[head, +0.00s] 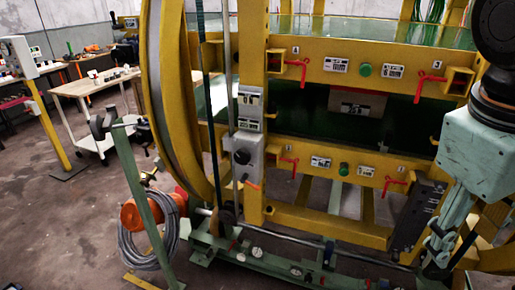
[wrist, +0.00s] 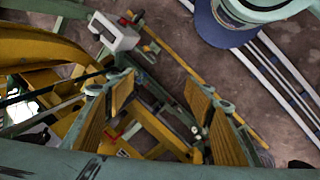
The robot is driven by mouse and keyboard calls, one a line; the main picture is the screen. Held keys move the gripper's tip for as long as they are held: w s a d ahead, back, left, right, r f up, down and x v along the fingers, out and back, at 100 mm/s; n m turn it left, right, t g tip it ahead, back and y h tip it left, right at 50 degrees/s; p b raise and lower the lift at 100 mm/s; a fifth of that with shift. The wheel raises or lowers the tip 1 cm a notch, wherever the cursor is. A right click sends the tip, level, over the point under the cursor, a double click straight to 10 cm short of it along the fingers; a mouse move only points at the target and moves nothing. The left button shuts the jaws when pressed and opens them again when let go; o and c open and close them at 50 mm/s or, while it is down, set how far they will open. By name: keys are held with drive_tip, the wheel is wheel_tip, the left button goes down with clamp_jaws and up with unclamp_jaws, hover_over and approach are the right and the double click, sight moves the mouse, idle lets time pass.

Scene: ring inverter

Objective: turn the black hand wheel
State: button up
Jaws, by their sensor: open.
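A small round black knob (head: 242,157), perhaps the black hand wheel, sits on the front of a grey box (head: 250,140) on the yellow frame, left of centre in the head view. My gripper (head: 437,248) is low at the right in the head view, well apart from the knob and partly lost against the frame. In the wrist view my gripper (wrist: 160,98) has its two ribbed fingers spread wide with nothing between them. I cannot make out a hand wheel for certain in the wrist view.
The yellow ring inverter frame (head: 330,45) fills the middle, with red levers (head: 299,68) and green buttons. A green base rail (head: 290,265) runs along its front. Open floor (head: 60,230) extends left.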

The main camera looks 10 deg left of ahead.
drive_tip(key=w+a+f+n+t+h+p, duration=0.1)
drive_tip(key=w+a+f+n+h+p, duration=0.2)
drive_tip(key=w+n, duration=0.65)
drive_tip(key=w+a+f+n+t+h+p, duration=0.1)
drive_tip(key=w+a+f+n+h, duration=0.35)
drive_tip(key=w, duration=0.75)
drive_tip(key=n+t+y+p, duration=0.4)
drive_tip(key=n+t+y, duration=0.8)
drive_tip(key=n, duration=1.7)
approach(241, 159)
drive_tip(key=s+a+f+t+h, duration=0.2)
drive_tip(key=s+t+h, duration=0.1)
drive_tip(key=h, duration=0.1)
drive_tip(key=shift+s+a+m+y, duration=0.2)
drive_tip(key=shift+a+m+y, duration=0.05)
drive_tip(key=shift+m, duration=0.05)
drive_tip(key=shift+w, duration=0.15)
drive_tip(key=shift+w+d+b, duration=0.25)
drive_tip(key=shift+w+b, duration=0.05)
drive_tip(key=shift+w, duration=1.95)
drive_tip(key=shift+w+d+b, duration=0.25)
drive_tip(key=shift+w+b, duration=0.05)
drive_tip(key=shift+w, duration=1.9)
drive_tip(key=shift+w+d+b, duration=0.25)
drive_tip(key=shift+w+b, duration=0.05)
drive_tip(key=shift+w, duration=1.95)
